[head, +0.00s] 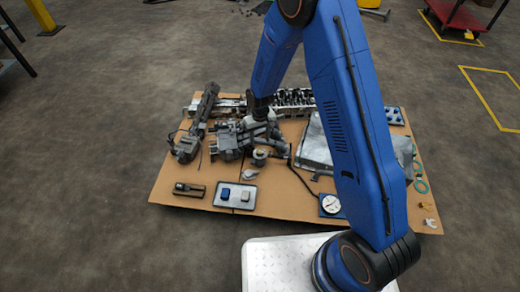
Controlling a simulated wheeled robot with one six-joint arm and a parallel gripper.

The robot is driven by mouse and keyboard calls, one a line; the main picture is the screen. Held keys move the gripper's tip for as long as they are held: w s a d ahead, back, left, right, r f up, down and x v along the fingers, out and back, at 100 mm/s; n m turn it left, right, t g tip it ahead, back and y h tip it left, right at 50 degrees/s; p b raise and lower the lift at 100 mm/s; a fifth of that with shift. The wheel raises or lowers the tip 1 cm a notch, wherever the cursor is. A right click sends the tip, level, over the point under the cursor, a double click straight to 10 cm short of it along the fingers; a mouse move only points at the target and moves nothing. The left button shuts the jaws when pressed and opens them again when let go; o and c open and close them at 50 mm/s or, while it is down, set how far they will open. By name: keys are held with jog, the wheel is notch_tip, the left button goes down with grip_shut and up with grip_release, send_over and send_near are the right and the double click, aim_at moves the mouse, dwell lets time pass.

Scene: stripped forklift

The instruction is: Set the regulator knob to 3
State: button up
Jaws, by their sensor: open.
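A round white dial (331,204) with a small red mark sits on a blue base near the front right of the cardboard sheet. It may be the regulator knob, but its numbers and setting are too small to read. My arm comes down from above, and my gripper (250,143) is low over the middle of the sheet, behind and to the left of the dial and apart from it. The gripper is open. Its dark fingers blend with grey parts around them, so I cannot tell whether they touch anything.
The brown cardboard sheet (285,203) carries several grey metal parts. A tray (235,207) with a blue and a grey block and a dark box (189,189) lie at the front left. A silver panel (313,148) is partly behind my arm. Grey floor surrounds the sheet.

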aim_at(260, 151)
notch_tip(260, 151, down, 8)
jog(key=shift+r, duration=0.25)
jog(key=c, duration=1.1)
